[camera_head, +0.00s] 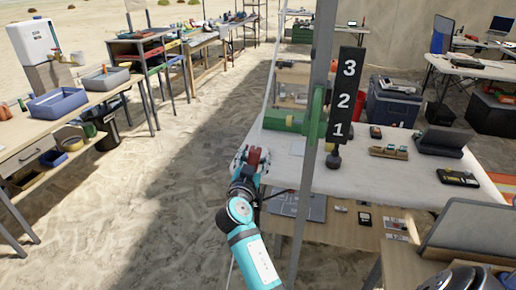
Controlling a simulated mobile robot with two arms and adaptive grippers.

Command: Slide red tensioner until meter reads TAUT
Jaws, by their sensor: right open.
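A small red block (255,157), seemingly the red tensioner, shows at the left edge of the white-topped table. My right gripper (250,161) is there at the end of a teal arm, its fingers open around or just beside the red block. I cannot tell whether they touch it. A green spool-like device (305,122) is mounted beside a grey post, just right of and above the gripper. No meter reading of TAUT can be made out. My left gripper is not in view.
A black board (347,95) with 3, 2, 1 stands by the grey post (314,150). The white table (395,180) holds a small wooden rack (388,152) and dark devices. A workbench (60,118) with trays stands left. Sandy ground between is clear.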

